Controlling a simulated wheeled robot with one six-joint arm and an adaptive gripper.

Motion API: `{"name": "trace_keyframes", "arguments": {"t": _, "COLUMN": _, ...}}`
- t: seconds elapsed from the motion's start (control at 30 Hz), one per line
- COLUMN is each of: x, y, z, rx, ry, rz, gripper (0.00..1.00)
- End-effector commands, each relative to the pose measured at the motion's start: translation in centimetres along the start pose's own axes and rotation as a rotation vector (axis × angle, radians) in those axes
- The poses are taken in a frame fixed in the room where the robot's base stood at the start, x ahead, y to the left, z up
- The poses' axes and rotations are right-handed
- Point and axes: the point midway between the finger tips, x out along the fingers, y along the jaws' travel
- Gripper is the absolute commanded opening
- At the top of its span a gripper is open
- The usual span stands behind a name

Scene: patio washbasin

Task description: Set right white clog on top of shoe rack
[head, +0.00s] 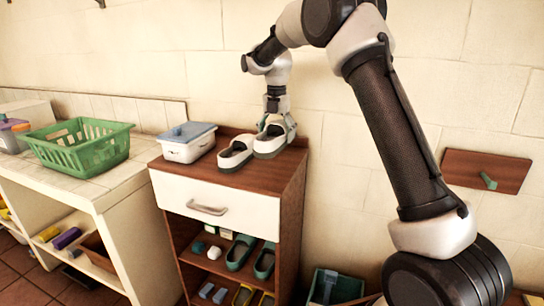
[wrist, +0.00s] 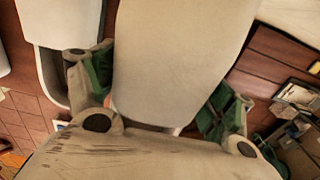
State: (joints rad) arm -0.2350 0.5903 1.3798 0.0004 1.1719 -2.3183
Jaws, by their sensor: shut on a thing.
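The right white clog (head: 268,146) is at the top of the wooden shoe rack (head: 262,182), beside the other white clog (head: 235,154), which stands to its left. My gripper (head: 278,122) comes down from above and is shut on the right clog near its back end. I cannot tell whether that clog's sole touches the rack top. In the wrist view the held clog (wrist: 182,55) fills the middle between my gripper's fingers (wrist: 158,100). Part of the other clog (wrist: 62,22) shows at the upper left, close beside one finger.
A white lidded box (head: 187,148) stands on the rack's left part. Green clogs (head: 240,252) and small items sit on the shelves below the white drawer (head: 228,211). A green basket (head: 80,148) is on the tiled counter at left. A wall board with a green peg (head: 486,172) is at right.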

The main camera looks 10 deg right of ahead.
Motion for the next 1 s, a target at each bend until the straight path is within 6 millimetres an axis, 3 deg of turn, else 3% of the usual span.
{"name": "trace_keyframes", "arguments": {"t": 0.5, "x": 7.5, "y": 0.0, "z": 0.0, "rx": 0.000, "ry": 0.001, "rz": -0.001, "gripper": 0.48}}
{"name": "trace_keyframes", "arguments": {"t": 0.87, "x": 8.0, "y": 0.0, "z": 0.0, "rx": 0.000, "ry": -0.001, "rz": 0.001, "gripper": 0.48}}
{"name": "trace_keyframes", "arguments": {"t": 0.9, "x": 8.1, "y": 0.0, "z": 0.0, "rx": 0.001, "ry": -0.001, "rz": 0.001, "gripper": 0.84}}
{"name": "trace_keyframes", "arguments": {"t": 1.0, "x": 8.0, "y": 0.0, "z": 0.0, "rx": 0.001, "ry": -0.001, "rz": 0.001, "gripper": 1.00}}
